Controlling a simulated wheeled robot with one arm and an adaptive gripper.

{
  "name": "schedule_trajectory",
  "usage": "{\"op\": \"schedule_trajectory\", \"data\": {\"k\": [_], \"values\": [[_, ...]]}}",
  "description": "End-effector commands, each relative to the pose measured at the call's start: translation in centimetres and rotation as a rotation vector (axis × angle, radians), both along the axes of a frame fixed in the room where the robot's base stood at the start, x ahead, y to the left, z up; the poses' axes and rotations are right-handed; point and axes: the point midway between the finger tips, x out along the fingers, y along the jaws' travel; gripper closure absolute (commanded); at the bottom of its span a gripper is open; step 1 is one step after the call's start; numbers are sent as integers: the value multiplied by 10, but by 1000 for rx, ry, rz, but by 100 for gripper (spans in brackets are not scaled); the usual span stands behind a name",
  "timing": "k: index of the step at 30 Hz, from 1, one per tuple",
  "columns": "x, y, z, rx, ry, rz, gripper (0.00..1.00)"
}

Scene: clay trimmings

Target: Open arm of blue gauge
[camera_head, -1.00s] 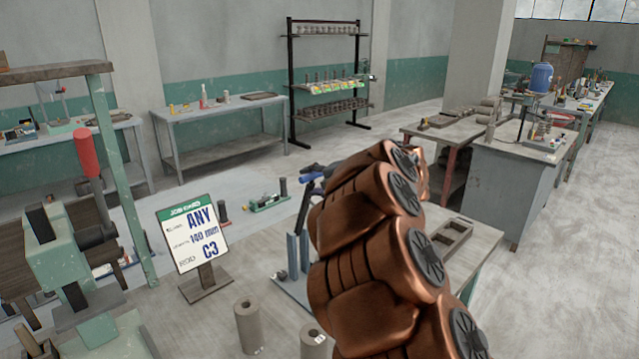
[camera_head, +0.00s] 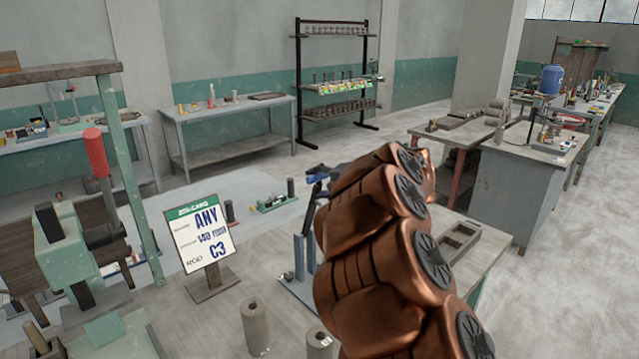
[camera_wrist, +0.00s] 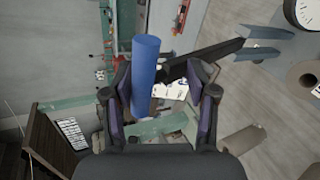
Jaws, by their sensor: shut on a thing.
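The blue gauge shows in the head view as a blue-grey stand with two uprights (camera_head: 306,256) on the bench, partly hidden behind my copper arm. In the wrist view a blue cylindrical handle (camera_wrist: 145,70) stands between the fingers of my gripper (camera_wrist: 160,95), next to the left finger pads. A dark bar (camera_wrist: 205,62) runs from the gripper to the upper right, toward blue-grey plates (camera_wrist: 265,45). My gripper is shut on the blue handle. In the head view the gripper (camera_head: 325,175) is small and dark beside the top of the stand, mostly hidden by my arm.
A job card (camera_head: 205,235) on a stand is left of the gauge. Clay cylinders (camera_head: 255,325) stand in front of it. A grey tray (camera_head: 456,240) lies to the right. A green press with a red handle (camera_head: 97,152) is at the far left.

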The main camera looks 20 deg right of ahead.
Motion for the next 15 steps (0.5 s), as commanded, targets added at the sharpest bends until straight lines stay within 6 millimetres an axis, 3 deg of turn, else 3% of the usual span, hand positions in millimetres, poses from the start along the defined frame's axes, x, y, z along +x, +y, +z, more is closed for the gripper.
{"op": "schedule_trajectory", "data": {"k": [5,15], "values": [[-14,-6,7,-3,-1,-5,62],[-63,-22,31,-3,-4,-7,62]]}}
